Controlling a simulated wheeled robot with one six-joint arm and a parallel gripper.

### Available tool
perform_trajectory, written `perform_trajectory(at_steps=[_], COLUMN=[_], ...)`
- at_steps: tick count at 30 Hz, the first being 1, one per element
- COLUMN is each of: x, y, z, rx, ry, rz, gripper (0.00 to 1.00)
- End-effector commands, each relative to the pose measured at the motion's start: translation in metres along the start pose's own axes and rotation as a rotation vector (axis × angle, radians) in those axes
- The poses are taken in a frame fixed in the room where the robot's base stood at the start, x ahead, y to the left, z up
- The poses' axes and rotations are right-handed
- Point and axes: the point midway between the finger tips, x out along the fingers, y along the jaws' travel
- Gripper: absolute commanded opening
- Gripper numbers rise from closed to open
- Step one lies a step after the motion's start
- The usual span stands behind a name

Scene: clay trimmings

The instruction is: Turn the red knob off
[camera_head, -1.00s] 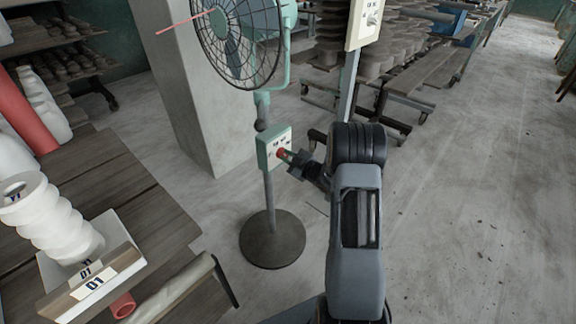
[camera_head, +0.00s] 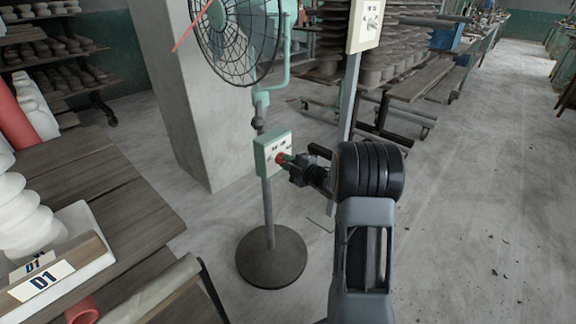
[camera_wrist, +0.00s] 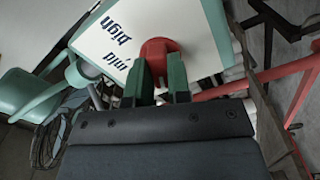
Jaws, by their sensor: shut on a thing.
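The red knob (camera_wrist: 158,48) sits on the pale front panel of the fan's control box (camera_head: 272,150); it also shows in the head view (camera_head: 281,159). The panel (camera_wrist: 195,25) carries the printed words "mid" and "high". My gripper (camera_head: 288,160) reaches the box from the right. In the wrist view its two green fingertips (camera_wrist: 157,75) are shut on the knob, one on each side. The knob's pointer and part of the panel are hidden behind the fingers and gripper body.
The fan (camera_head: 240,35) stands on a pole with a round dark base (camera_head: 271,257). A wooden table (camera_head: 110,190) with white stacked pieces is at the left. Another post with a control box (camera_head: 366,25) stands behind my arm.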

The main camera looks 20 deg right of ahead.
Motion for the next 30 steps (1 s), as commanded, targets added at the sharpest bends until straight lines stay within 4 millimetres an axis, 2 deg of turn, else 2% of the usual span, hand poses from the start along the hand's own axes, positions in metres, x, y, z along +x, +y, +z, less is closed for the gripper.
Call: perform_trajectory(at_steps=[12,13,21,30], x=[-0.0003,-0.0003,0.0001,-0.0037], y=[0.0001,0.0001,0.0000,0.0007], z=[0.0006,0.0006,0.0000,0.0000], rx=[-0.009,-0.009,-0.008,-0.007], ry=[-0.002,-0.002,0.000,-0.001], rz=[-0.001,-0.001,-0.001,-0.001], gripper=[0.00,0.19,0.44,0.44])
